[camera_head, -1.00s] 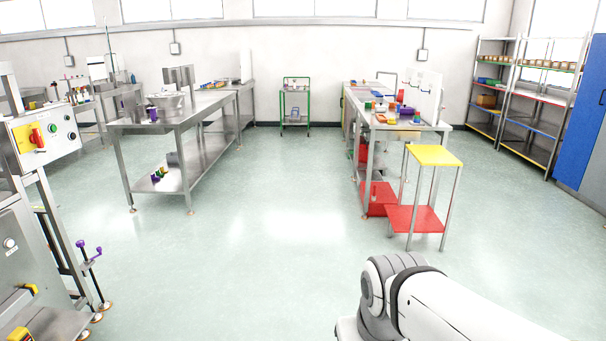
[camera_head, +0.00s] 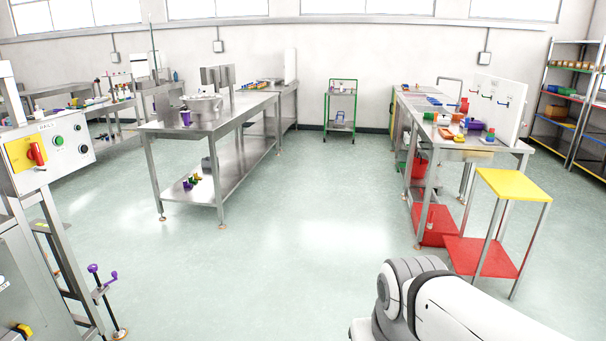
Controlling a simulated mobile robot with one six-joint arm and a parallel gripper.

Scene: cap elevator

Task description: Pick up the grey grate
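I cannot pick out a grey grate for certain in this view; at this distance the small things on the tables are too small to tell. My white arm shows at the lower right, but my gripper is out of the picture. A steel table (camera_head: 222,128) stands left of the middle, with a metal bowl-like vessel (camera_head: 205,106) and a purple item (camera_head: 186,117) on it. A steel workbench (camera_head: 515,146) on the right carries several coloured bins and small parts, with a purple bin (camera_head: 474,125) among them.
A yellow-topped stool (camera_head: 513,184) with a red lower shelf stands at the right, close to the workbench. A machine with a control panel (camera_head: 50,155) and purple-knobbed levers (camera_head: 104,283) stands at the left. A green trolley (camera_head: 341,106) is at the back wall. The middle floor is clear.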

